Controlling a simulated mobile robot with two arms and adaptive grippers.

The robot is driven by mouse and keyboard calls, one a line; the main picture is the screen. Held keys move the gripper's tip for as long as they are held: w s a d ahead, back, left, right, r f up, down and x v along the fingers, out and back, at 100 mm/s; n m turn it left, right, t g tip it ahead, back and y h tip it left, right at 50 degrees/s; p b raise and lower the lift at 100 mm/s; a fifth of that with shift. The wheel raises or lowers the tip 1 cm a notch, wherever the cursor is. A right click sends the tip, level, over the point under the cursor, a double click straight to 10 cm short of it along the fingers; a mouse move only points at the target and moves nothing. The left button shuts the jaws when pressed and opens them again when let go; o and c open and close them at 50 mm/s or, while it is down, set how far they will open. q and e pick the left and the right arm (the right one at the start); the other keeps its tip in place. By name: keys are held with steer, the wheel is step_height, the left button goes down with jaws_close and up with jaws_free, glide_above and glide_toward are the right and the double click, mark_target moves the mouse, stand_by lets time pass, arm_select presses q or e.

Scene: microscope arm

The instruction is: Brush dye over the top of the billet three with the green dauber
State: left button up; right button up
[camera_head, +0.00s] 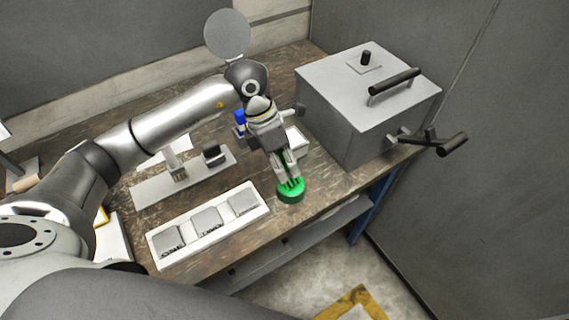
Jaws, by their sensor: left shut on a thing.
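My left gripper (287,175) reaches down near the front edge of the bench, shut on the green dauber, which is mostly hidden between and below the fingers. A round green thing (291,195), bright green on top and darker at its side, is right under the fingertips. I cannot tell how much of it is dauber and how much is a dye pot. To the left, a white tray (160,264) holds three grey square billets in a row: left (168,239), middle (207,219) and right (243,201). Their dark markings are too small to read surely. My right gripper is not in view.
A large grey box (330,97) with dark handles stands at the back right. A pale stand (150,191) with a dark block (213,155) is behind the tray. A blue thing (239,117) shows beside my left wrist. The bench's front edge is close to the tray.

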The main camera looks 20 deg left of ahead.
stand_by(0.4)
arm_select(q)
steer(key=shift+r+p, duration=0.55)
steer(key=shift+r, duration=0.25)
steer(key=shift+r+p, duration=1.3)
steer(key=shift+r, duration=1.4)
steer(key=shift+f, duration=0.1)
